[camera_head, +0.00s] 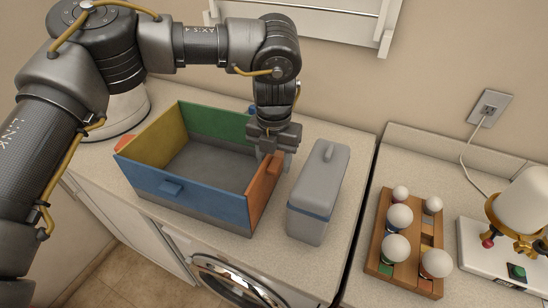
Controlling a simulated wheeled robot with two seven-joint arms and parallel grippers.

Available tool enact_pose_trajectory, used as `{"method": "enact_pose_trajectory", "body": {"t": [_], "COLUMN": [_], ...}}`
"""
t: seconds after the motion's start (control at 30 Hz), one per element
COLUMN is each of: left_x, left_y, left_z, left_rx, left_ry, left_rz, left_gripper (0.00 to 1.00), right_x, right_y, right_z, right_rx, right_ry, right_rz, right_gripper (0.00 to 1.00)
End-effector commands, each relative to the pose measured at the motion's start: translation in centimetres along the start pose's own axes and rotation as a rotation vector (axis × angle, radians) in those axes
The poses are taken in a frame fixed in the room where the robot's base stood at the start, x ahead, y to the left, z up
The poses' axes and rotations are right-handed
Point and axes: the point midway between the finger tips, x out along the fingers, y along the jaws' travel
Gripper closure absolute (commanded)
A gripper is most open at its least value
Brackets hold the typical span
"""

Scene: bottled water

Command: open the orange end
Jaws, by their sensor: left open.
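An open-topped box stands on the counter, with a blue front wall (190,193), a yellow left wall (153,136), a green back wall (213,122) and an orange end (264,194) on its right. The orange end stands up, and its far part is partly hidden by my gripper. My left gripper (274,160) points down at the far part of the orange end's top edge. Its jaws are open; I cannot tell whether they touch the panel. My right gripper is not in view.
A grey container with a lid handle (318,193) stands close to the right of the orange end, leaving a narrow gap. A wooden rack (409,246) with several white-topped items sits on the right counter, beside a white device (490,253). A washer (232,281) is below.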

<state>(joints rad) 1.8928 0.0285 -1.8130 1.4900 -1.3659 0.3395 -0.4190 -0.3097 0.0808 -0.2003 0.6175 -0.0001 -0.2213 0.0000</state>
Motion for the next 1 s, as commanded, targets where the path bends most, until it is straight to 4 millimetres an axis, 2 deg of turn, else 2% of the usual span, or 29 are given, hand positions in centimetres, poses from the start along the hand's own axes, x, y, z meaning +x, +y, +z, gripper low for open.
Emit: {"method": "enact_pose_trajectory", "body": {"t": [0.07, 0.4, 0.73, 1.0], "left_x": [0.0, 0.0, 0.0, 0.0], "left_y": [0.0, 0.0, 0.7, 3.3], "left_z": [0.0, 0.0, 0.0, 0.0], "left_rx": [0.000, 0.000, -0.002, -0.005], "left_ry": [0.000, 0.000, 0.000, 0.000], "left_rz": [0.000, 0.000, -0.041, -0.206], "left_gripper": [0.57, 1.00, 1.00, 1.00], "right_x": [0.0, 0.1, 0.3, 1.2], "right_y": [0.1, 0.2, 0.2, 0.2], "right_z": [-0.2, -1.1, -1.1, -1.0], "right_rx": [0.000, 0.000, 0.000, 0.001], "right_ry": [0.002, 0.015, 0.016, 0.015], "right_rz": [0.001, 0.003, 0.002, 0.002], "right_gripper": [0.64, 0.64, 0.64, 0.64]}}
